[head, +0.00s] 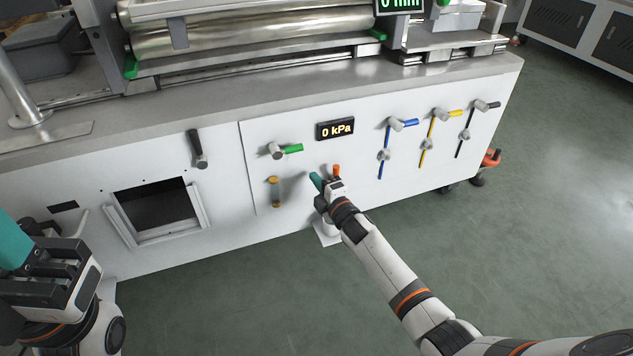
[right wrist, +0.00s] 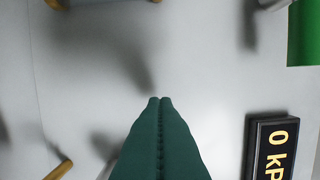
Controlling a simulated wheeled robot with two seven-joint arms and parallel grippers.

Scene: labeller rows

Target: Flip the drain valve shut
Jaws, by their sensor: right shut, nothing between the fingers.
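The white front panel (head: 355,160) carries several valves; I cannot tell by a label which one is the drain valve. A lever with an orange handle (head: 336,170) stands beside my right gripper, its lower part hidden behind the hand. A valve with a green handle (head: 292,148) lies up and left, its handle pointing right. My right gripper (head: 316,181) is shut and empty in front of the panel. In the right wrist view its green fingers (right wrist: 160,98) meet at the tips, over bare panel. My left gripper (head: 15,245) is at the lower left, its fingertips not clear.
A display reading 0 kPa (head: 335,129) sits above the right hand. Blue (head: 405,122), yellow (head: 450,113) and black (head: 487,105) handles line the right. A brass-coloured fitting (head: 274,190) is below the green handle. A dark opening (head: 155,206) is further left.

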